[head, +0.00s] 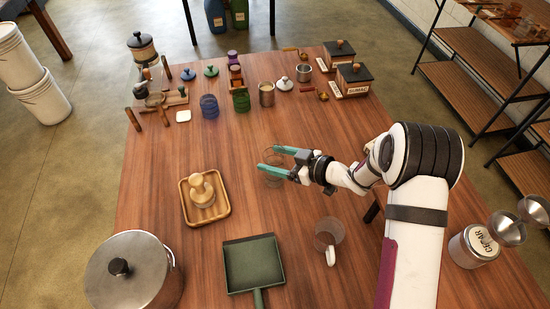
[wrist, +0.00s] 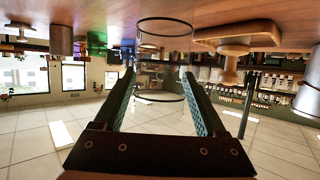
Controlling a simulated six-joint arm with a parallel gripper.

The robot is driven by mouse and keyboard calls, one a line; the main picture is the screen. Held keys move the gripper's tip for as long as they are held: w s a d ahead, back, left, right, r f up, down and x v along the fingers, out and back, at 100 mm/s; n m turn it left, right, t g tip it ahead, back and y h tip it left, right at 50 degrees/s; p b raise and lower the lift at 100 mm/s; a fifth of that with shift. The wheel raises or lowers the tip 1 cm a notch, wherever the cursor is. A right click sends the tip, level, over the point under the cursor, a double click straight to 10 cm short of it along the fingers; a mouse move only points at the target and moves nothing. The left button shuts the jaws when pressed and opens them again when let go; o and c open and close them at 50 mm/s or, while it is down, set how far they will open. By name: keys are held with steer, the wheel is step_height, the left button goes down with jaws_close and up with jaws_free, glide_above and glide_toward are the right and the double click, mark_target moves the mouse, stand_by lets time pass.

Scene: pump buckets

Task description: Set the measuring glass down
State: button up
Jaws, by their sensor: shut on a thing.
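My gripper (head: 270,159) is over the middle of the table, its green fingers pointing left. It is shut on the measuring glass (head: 273,180), a clear cylinder that shows only faintly between the fingers. In the wrist view, which is upside down, the glass (wrist: 160,97) shows as two thin dark rims between the fingertips (wrist: 157,72). It looks upright. I cannot tell whether its base touches the wooden table (head: 150,215).
A wooden tray (head: 188,218) with a wooden knob-shaped piece (head: 202,190) lies left of the glass. A dustpan (head: 253,262), a lidded pot (head: 130,275) and a clear cup with a white handle (head: 329,236) stand nearer. Grinders (head: 352,80) and jars stand at the back.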

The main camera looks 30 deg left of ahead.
steer(key=shift+f, duration=0.25)
steer(key=o, duration=1.5)
steer(key=v, duration=0.7)
steer(key=shift+d+r, duration=0.25)
steer(key=shift+d, duration=0.05)
